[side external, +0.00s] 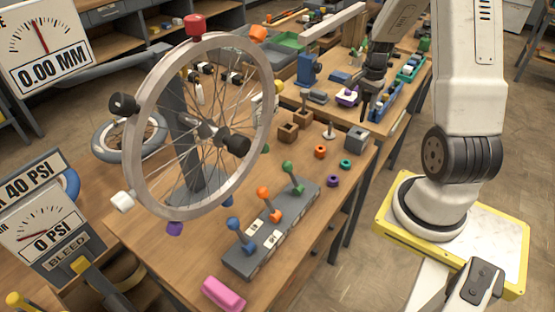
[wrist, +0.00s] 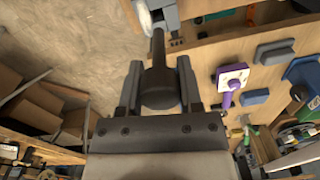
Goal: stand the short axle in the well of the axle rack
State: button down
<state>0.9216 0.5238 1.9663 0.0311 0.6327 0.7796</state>
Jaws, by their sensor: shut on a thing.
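My gripper (wrist: 159,76) is shut on a dark round-ended piece, which I take to be the short axle (wrist: 158,84). A thin dark rod runs from it, away from my wrist, towards a grey and white fitting at the table edge. In the side external view my gripper (side external: 366,98) points down over the far table, right of a purple piece with a white plate (side external: 347,96). No well shows clearly. I cannot tell whether the axle touches anything.
A large spoked wheel (side external: 142,150) stands on the near table. A lever panel (side external: 244,258), small rings and a grey open block (side external: 356,139) lie nearer. Open floor (wrist: 60,35) is beside the table.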

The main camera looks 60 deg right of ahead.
jog(key=shift+r, duration=0.3)
dwell(0.5)
jog(key=shift+r, duration=2.75)
jog(key=w+a+f, duration=0.2)
jog(key=w+a, duration=0.2)
jog(key=w, duration=0.6)
jog(key=w+a+f, duration=0.2)
jog(key=w+a, duration=0.3)
jog(key=w, duration=0.6)
jog(key=shift+f, duration=0.3)
jog(key=shift+f, duration=0.2)
jog(key=shift+f, duration=2.7)
